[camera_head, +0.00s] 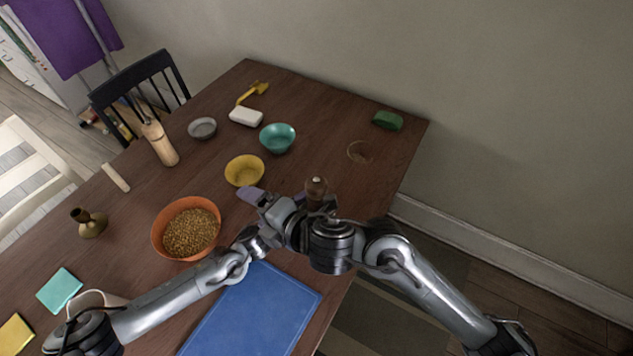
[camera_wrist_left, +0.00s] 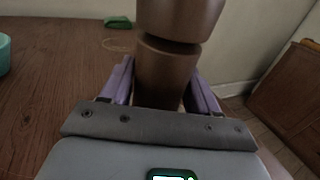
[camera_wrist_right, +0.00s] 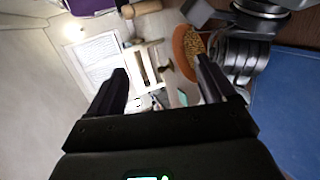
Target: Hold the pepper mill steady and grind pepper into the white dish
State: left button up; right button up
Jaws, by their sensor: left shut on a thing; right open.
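The brown pepper mill (camera_head: 316,185) stands at the table's right side, partly hidden by my arms. In the left wrist view, the mill (camera_wrist_left: 165,70) is upright between the purple fingers of my left gripper (camera_wrist_left: 160,85), which is shut on its body. My right gripper (camera_head: 250,194) is open and empty, left of the mill and pointing left, below the yellow bowl. In the right wrist view, nothing is between its fingers (camera_wrist_right: 160,72). A small white block-like item (camera_head: 246,117) lies at the back. A whitish rounded vessel (camera_head: 92,301) is partly covered by my left arm; I cannot tell which is the dish.
An orange bowl of grain (camera_head: 187,229), a yellow bowl (camera_head: 244,171) and a teal bowl (camera_head: 277,138) stand nearby. A blue board (camera_head: 255,310) lies under my left arm. A green block (camera_head: 387,121) is at the back right, beside clear tabletop.

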jog(key=a+n, duration=0.1)
jog(key=n, duration=0.2)
jog(key=n+g+h, duration=0.4)
jog(key=n+h, duration=0.4)
jog(key=n, duration=0.4)
send_near(317, 183)
jog(key=x, duration=1)
jog(key=shift+w+f, duration=0.1)
jog(key=shift+f, duration=0.2)
jog(key=shift+y, duration=0.3)
jog(key=c, duration=1)
